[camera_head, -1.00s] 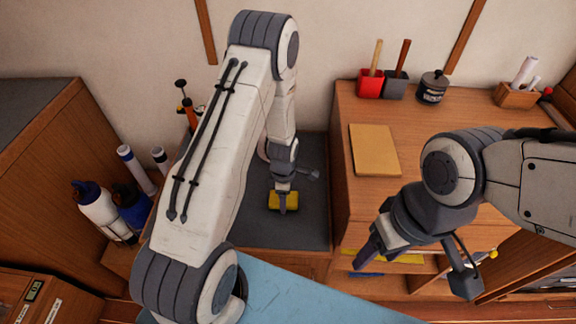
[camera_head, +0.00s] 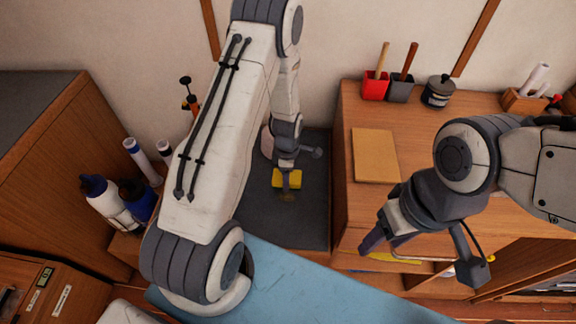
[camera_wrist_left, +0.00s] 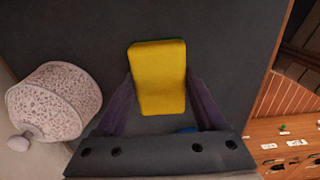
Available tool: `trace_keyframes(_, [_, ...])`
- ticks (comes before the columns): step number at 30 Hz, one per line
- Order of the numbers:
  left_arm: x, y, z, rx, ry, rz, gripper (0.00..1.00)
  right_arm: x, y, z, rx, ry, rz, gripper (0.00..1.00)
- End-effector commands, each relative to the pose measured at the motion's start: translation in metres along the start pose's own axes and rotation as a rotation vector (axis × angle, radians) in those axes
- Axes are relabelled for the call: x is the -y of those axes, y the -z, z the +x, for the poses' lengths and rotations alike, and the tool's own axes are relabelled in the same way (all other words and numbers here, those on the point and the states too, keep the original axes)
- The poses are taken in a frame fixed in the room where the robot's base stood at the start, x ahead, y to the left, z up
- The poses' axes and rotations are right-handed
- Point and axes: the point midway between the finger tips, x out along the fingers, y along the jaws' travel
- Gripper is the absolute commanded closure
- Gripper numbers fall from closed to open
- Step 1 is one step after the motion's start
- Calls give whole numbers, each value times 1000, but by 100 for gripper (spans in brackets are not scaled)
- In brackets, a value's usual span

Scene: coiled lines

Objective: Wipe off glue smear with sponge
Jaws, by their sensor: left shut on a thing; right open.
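A yellow sponge (camera_head: 288,179) is in my left gripper (camera_head: 285,184) over the dark grey worktop (camera_head: 300,225) in the head view. In the left wrist view the sponge (camera_wrist_left: 157,75) sits between the two fingers (camera_wrist_left: 160,95), with a thin green edge at its far end. A small brownish patch (camera_head: 288,197), which looks like the glue smear, shows just in front of the sponge. I cannot tell whether the sponge touches the worktop. My right gripper (camera_head: 385,240) is open and empty, in front of the wooden cabinet.
A speckled lidded pot (camera_wrist_left: 55,100) stands left of the sponge in the left wrist view. The wooden cabinet (camera_head: 400,110) rises on the right, with a tan pad (camera_head: 375,155) and pots on top. Bottles (camera_head: 105,200) stand at the left.

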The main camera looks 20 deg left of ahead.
Motion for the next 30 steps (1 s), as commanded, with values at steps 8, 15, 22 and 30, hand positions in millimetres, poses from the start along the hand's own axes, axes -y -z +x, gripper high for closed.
trace_keyframes(8, [0,4,-28,0,-1,-6,89,2,1,-24,0,0,0,40])
trace_keyframes(15, [0,4,-30,0,0,-7,89,2,1,-25,0,0,0,40])
trace_keyframes(22, [0,4,-30,0,0,-6,89,2,1,-25,0,0,0,40])
trace_keyframes(30, [0,10,-31,0,0,-16,89,2,1,-27,0,0,0,40])
